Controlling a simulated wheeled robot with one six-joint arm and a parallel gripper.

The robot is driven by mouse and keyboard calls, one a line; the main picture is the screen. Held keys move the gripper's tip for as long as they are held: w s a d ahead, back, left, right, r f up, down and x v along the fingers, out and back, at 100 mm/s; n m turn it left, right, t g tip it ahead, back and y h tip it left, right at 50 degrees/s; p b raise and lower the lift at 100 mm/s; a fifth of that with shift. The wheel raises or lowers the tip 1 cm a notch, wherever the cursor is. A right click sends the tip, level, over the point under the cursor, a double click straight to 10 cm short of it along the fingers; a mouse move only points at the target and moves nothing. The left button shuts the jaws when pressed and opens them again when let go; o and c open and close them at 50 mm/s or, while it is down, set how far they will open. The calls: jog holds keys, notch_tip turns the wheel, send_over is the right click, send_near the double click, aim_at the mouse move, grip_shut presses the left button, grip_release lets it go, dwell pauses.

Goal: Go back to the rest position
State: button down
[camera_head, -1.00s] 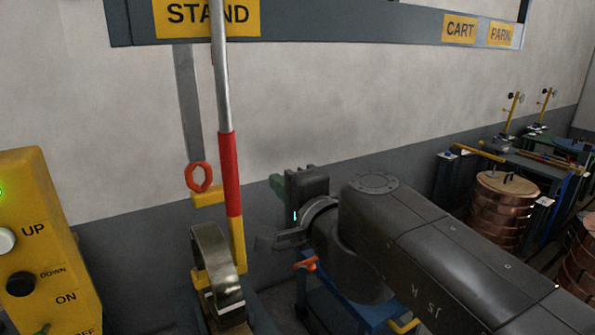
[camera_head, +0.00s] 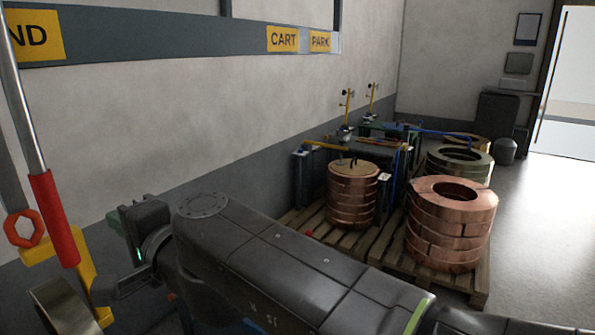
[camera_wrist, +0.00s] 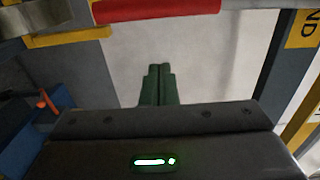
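My gripper (camera_head: 113,221) is at the left of the head view, at the end of my dark arm. In the wrist view its two green fingers (camera_wrist: 157,86) lie side by side with no visible gap and nothing between them. They point at the bare grey wall. A pole with a red sleeve (camera_head: 53,220) and a yellow bracket (camera_head: 88,275) stands just left of my gripper, apart from it as far as I can tell. The red sleeve also crosses the top of the wrist view (camera_wrist: 155,9).
Stacked copper coils (camera_head: 452,222) and (camera_head: 352,195) stand on wooden pallets (camera_head: 458,281) at the right. Metal frames with yellow and blue bars (camera_head: 300,185) stand behind them along the wall. The floor (camera_head: 535,215) is clear at the far right. A red ring (camera_head: 23,228) hangs at the left.

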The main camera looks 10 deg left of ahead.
jog(key=b+x, duration=0.2)
jog(key=x, duration=0.7)
jog(key=shift+a+b, duration=0.25)
jog(key=shift+b, duration=0.1)
jog(key=shift+w+d, duration=0.1)
jog(key=p+v, duration=0.5)
jog(key=v, duration=0.7)
jog(key=s+a+b+x, duration=0.1)
jog(key=b+x, duration=0.2)
jog(key=x, duration=0.3)
jog(key=s+b+x, duration=0.2)
jog(key=x, duration=0.4)
jog(key=w+d, duration=0.4)
jog(key=w, duration=0.6)
jog(key=shift+w, duration=0.4)
